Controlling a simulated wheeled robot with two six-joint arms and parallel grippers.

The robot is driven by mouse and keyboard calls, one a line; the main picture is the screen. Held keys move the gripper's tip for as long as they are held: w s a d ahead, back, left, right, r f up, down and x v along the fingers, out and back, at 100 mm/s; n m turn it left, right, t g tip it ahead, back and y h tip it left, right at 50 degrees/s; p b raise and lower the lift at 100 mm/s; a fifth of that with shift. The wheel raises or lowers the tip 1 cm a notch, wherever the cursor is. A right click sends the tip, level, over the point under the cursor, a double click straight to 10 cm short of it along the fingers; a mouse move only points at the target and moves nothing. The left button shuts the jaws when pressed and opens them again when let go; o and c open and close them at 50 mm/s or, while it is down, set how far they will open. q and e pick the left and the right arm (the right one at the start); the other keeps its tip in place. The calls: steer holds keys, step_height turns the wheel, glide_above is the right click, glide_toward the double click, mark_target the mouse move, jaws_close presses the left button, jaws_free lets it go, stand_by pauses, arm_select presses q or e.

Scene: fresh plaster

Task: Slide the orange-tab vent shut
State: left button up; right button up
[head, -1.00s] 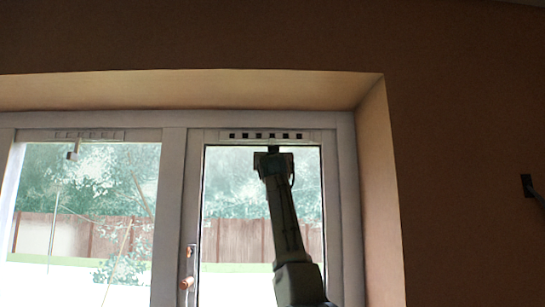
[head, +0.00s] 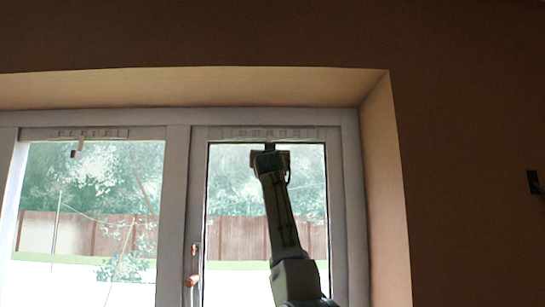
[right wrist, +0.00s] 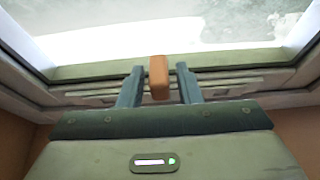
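The right-hand vent (head: 275,133) is a pale slotted strip in the top of the right window frame, and its slots look covered, with no dark openings. In the right wrist view its orange tab (right wrist: 159,77) stands between the two fingers of my right gripper (right wrist: 159,85). A small gap shows on each side of the tab, so the fingers are open around it. In the head view my right gripper (head: 269,150) is just below the vent and hides the tab. My left gripper is out of view.
A second slotted vent (head: 94,133) is above the left pane, with a small tab-like piece (head: 76,150) hanging below it. A window handle (head: 192,281) is on the middle frame. A deep plaster reveal (head: 386,190) borders the window on the right.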

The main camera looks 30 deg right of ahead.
steer(key=shift+o, duration=0.2)
steer(key=shift+a, duration=0.45)
steer(key=shift+s+f+b, duration=0.1)
steer(key=shift+f+b, duration=0.05)
steer(key=shift+b, duration=0.2)
steer(key=b+v, duration=0.8)
steer(key=v, duration=0.2)
steer(key=shift+s, duration=0.15)
steer(key=shift+a, duration=0.1)
